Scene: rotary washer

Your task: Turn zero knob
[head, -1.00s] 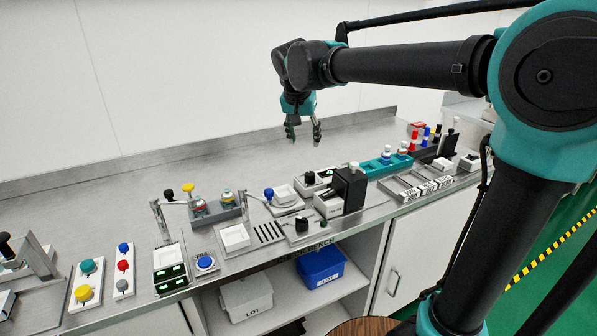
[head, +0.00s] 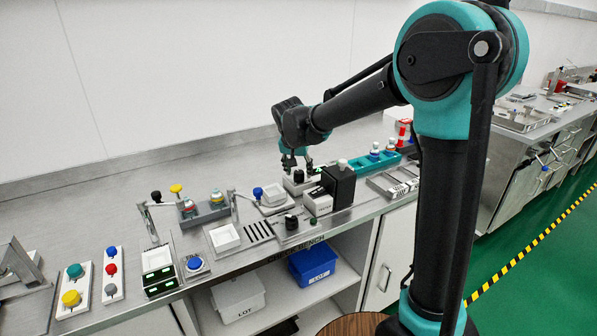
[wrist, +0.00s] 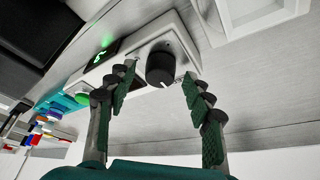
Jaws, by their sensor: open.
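A black round knob (wrist: 161,66) with a white pointer line stands on a white box (wrist: 190,45) in the wrist view. The same knob shows small under the gripper in the head view (head: 298,176). No label on it is readable. My gripper (wrist: 158,78) is open, its two green-padded fingers spread on either side of the knob, the left one near the box's green display (wrist: 103,45). I cannot tell whether either finger touches the knob. In the head view my gripper (head: 297,164) points down over the box at the back of the bench.
A tall black block (head: 339,185) stands close right of the gripper. Another black knob (head: 291,221) sits nearer the front. The bench (head: 120,205) is bare along the back left.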

